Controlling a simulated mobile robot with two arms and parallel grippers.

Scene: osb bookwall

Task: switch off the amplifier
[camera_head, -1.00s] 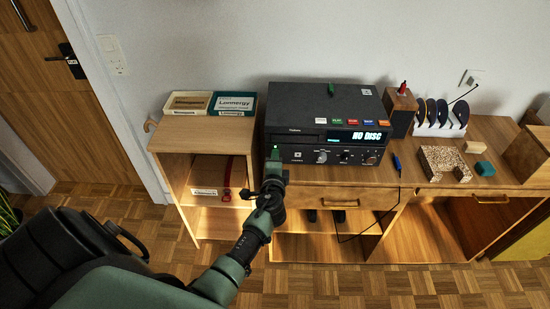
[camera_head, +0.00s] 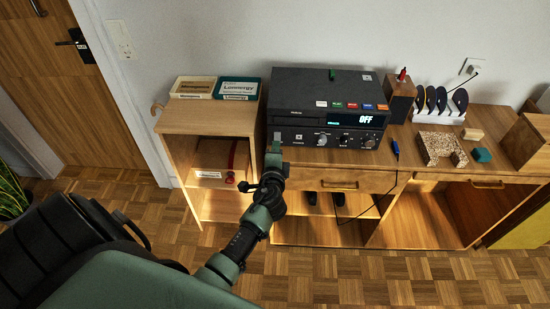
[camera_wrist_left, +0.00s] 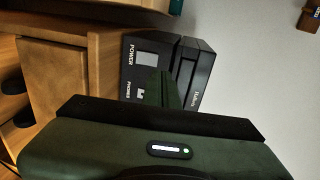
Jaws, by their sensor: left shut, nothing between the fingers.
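The amplifier (camera_head: 325,137) is the black lower unit of a stack on the wooden sideboard, with knobs along its front. Its grey square power button (camera_head: 277,136) is at the front's left end; in the left wrist view the button (camera_wrist_left: 147,59) is labelled POWER, beside a PHONES socket. The display (camera_head: 365,119) on the stack's front reads OFF. My left gripper (camera_head: 273,153) is shut and empty, just in front of and below the button; its dark green tip (camera_wrist_left: 163,90) shows close to the panel. I cannot tell if it touches. My right gripper is out of view.
Two boxes (camera_head: 236,89) lie on the shelf unit at left. Parquet floor is open in front.

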